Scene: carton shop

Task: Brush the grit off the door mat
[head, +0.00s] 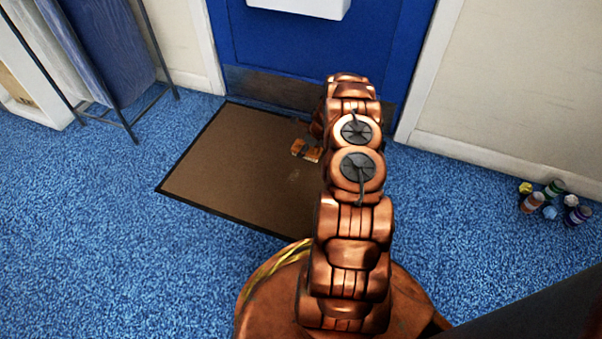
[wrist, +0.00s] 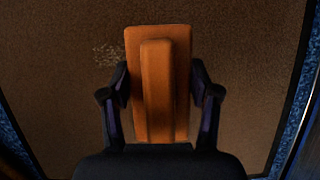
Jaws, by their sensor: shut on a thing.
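The door mat (head: 235,165) is brown with a black border and lies on the blue carpet before the blue door. In the wrist view the mat (wrist: 235,110) fills most of the picture. My gripper (wrist: 160,95) is shut on an orange-brown wooden brush (wrist: 160,45) with a raised grip. The brush is over the mat; I cannot tell whether it touches. In the head view the brush (head: 301,148) shows partly beside my arm, which hides the mat's right part.
The blue door (head: 285,45) with a metal kick plate (head: 265,86) stands behind the mat. A metal rack (head: 128,120) with blue rolls is at the upper left. Several small jars (head: 553,188) stand on the carpet at right. Carpet left of the mat is clear.

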